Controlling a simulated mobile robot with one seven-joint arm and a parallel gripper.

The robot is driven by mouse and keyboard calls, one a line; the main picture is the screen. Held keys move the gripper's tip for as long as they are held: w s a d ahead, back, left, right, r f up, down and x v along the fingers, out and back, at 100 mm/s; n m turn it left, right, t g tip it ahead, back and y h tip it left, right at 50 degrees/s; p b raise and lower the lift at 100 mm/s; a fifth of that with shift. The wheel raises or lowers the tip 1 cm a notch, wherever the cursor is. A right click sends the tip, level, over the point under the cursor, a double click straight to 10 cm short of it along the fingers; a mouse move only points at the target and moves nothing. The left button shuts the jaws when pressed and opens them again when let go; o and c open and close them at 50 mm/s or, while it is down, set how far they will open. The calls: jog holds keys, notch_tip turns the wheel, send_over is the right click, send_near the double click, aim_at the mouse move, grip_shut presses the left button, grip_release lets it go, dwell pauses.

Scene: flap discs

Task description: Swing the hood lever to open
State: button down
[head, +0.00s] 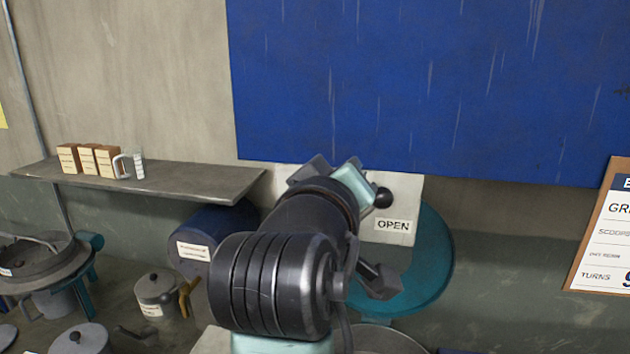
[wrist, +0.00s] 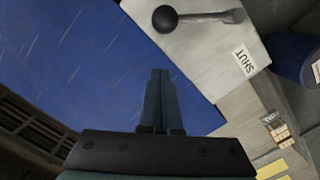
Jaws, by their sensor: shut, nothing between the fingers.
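The hood lever shows in the wrist view as a grey rod (wrist: 208,17) with a black ball knob (wrist: 165,18), on a pale plate (wrist: 190,55). The rod leans away from the SHUT label (wrist: 244,62). In the head view the knob (head: 383,197) stands just above the OPEN label (head: 392,225), on the right part of the plate; my arm hides the rod and the SHUT label. My gripper (wrist: 160,75) is shut and empty, with its fingertips beside the plate's edge in the wrist view, apart from the knob. Its fingertips are hidden in the head view.
A large blue hood panel (head: 430,90) hangs above the plate. A shelf (head: 190,180) with small boxes and a mug is at the left. A blue drum (head: 215,235) and a teal round rim (head: 435,265) are below. Pots stand at the lower left.

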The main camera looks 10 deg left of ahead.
jog(key=s+b, duration=0.3)
jog(key=s, duration=0.6)
jog(key=shift+s+a+r+b, duration=0.15)
jog(key=shift+s+a+b, duration=0.25)
jog(key=s+d+r+m+t+y+b, duration=0.1)
jog(key=s+d+r+m+t+b, duration=0.4)
jog(key=t, duration=0.5)
jog(key=s+m+b, duration=0.1)
jog(key=s+m, duration=0.1)
jog(key=s, duration=0.1)
jog(key=shift+d+r, duration=0.2)
jog(key=shift+r, duration=0.1)
dwell(0.3)
